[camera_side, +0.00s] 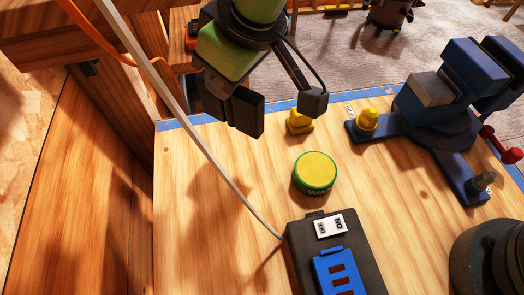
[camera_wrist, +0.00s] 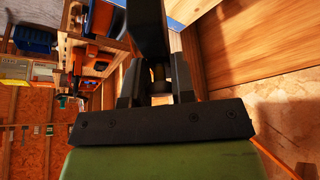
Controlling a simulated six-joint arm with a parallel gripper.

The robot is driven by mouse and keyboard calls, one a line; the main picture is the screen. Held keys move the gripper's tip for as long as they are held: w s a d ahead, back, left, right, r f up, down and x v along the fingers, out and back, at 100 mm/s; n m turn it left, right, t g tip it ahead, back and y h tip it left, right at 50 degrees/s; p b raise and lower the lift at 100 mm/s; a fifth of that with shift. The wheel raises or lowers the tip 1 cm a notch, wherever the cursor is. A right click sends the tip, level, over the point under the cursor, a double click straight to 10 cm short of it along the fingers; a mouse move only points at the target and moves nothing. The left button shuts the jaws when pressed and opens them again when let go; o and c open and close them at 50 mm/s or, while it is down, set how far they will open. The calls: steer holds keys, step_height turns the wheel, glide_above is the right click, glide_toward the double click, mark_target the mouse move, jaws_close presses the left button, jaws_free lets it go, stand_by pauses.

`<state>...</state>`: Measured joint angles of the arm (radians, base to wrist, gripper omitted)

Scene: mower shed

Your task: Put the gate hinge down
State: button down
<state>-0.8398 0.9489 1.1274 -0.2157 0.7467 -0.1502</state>
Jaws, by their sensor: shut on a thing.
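My gripper (camera_side: 276,104) hangs above the far left part of the bench, clear of its top. In the wrist view its two dark fingers (camera_wrist: 157,82) are shut on a dark, long piece, which I take for the gate hinge (camera_wrist: 148,28). A small brass-coloured bit shows between the fingers. In the side view, dark fingers and dark hinge look alike, so I cannot tell the hinge's outline or tilt there.
A green tin with a yellow lid (camera_side: 316,170) stands mid-bench. A small yellow object (camera_side: 299,122) sits behind it. A blue vise (camera_side: 436,108) stands right, a black box with a blue part (camera_side: 335,255) in front. A pale cable crosses left. The bench's left part is clear.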

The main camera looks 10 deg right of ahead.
mark_target(232, 123)
step_height(232, 123, down, 8)
steer(key=shift+s+a, duration=0.1)
steer(key=shift+a, duration=0.05)
stand_by(0.4)
steer(key=c, duration=0.9)
jaws_free()
steer(key=shift+f, duration=0.15)
steer(key=shift+c, duration=0.2)
steer(key=v, duration=1.2)
steer(key=shift+r, duration=0.2)
